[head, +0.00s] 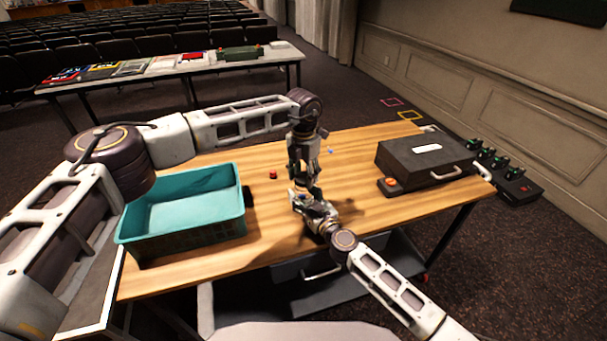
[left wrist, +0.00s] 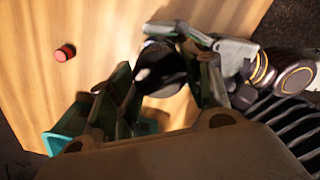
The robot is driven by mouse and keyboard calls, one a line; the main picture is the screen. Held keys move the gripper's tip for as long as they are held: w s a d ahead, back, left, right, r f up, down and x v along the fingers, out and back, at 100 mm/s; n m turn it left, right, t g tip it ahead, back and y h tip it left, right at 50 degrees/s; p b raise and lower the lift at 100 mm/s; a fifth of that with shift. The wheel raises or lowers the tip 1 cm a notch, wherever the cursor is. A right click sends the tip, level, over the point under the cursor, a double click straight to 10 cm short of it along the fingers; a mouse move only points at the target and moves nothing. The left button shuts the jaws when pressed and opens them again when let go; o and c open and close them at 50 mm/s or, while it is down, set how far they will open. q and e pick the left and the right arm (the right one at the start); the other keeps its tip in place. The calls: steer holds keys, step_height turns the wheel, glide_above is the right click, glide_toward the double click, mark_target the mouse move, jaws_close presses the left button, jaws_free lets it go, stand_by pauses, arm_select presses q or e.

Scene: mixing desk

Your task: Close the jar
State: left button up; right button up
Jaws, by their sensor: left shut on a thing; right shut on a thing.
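My left gripper (head: 304,184) reaches down over the middle of the wooden table. Its fingers are shut on a dark round thing, seemingly the jar's lid (left wrist: 160,68), which shows between them in the left wrist view. My right gripper (head: 306,203) comes in from the lower right, just under the left one. It is shut on what seems to be the jar, and it also shows at the right of the left wrist view. The jar's body is mostly hidden between the two grippers, so how the lid sits on it cannot be told.
A teal crate (head: 243,208) is at the table's left. A dark case (head: 425,153) with a handle lies at the right. Bare wood (head: 350,150) lies behind the grippers.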

arm_select(q)
steer(key=shift+f, duration=0.45)
steer(key=shift+m, duration=2.6)
steer(key=m, duration=0.4)
steer(key=shift+m, duration=0.3)
steer(key=m, duration=1)
steer(key=shift+m, duration=0.4)
steer(key=m, duration=0.8)
steer(key=shift+w, duration=0.1)
steer(key=m, duration=0.7)
